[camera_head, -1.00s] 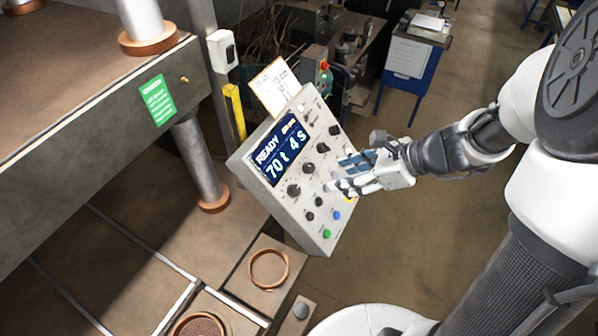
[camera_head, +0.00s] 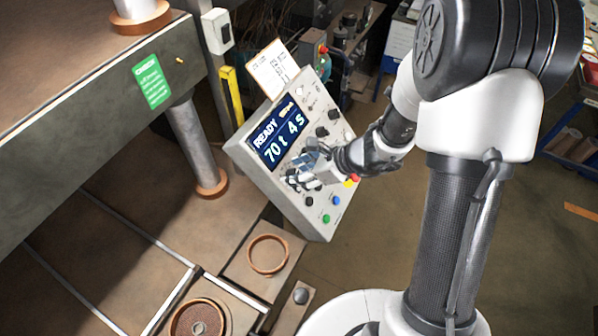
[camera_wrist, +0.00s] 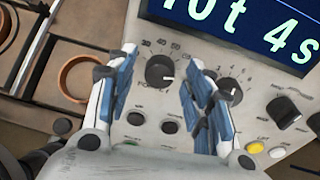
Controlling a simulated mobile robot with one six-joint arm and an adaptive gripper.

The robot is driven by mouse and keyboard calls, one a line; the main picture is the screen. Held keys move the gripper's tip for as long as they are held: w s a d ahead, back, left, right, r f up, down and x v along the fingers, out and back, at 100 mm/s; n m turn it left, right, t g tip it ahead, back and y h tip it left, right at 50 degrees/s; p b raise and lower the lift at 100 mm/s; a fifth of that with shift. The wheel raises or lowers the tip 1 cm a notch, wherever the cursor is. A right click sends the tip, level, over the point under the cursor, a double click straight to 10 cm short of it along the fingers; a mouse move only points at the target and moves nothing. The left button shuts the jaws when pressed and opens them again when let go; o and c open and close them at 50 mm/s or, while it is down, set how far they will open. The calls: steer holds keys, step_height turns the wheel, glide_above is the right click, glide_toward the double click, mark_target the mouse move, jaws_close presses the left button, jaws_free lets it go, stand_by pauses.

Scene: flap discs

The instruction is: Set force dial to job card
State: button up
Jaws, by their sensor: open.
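The grey control panel (camera_head: 270,185) stands tilted, its display (camera_head: 279,135) reading READY, 70 t 4 s. In the wrist view the display (camera_wrist: 240,25) shows only partly. The black force dial (camera_wrist: 160,70) sits below it, its white mark pointing right on a printed scale. My gripper (camera_head: 300,170) is open close to the panel face. In the wrist view my gripper (camera_wrist: 157,72) has one blue-padded finger on each side of the force dial; contact cannot be told. The white job card (camera_head: 271,73) stands at the panel's top; its writing is too small to read.
A second scaled dial (camera_wrist: 230,92) is close by my right finger. A press frame (camera_head: 100,100) stands left of the panel.

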steer(key=shift+c, duration=0.2)
steer(key=c, duration=1)
steer(key=shift+c, duration=0.2)
steer(key=shift+b, duration=0.4)
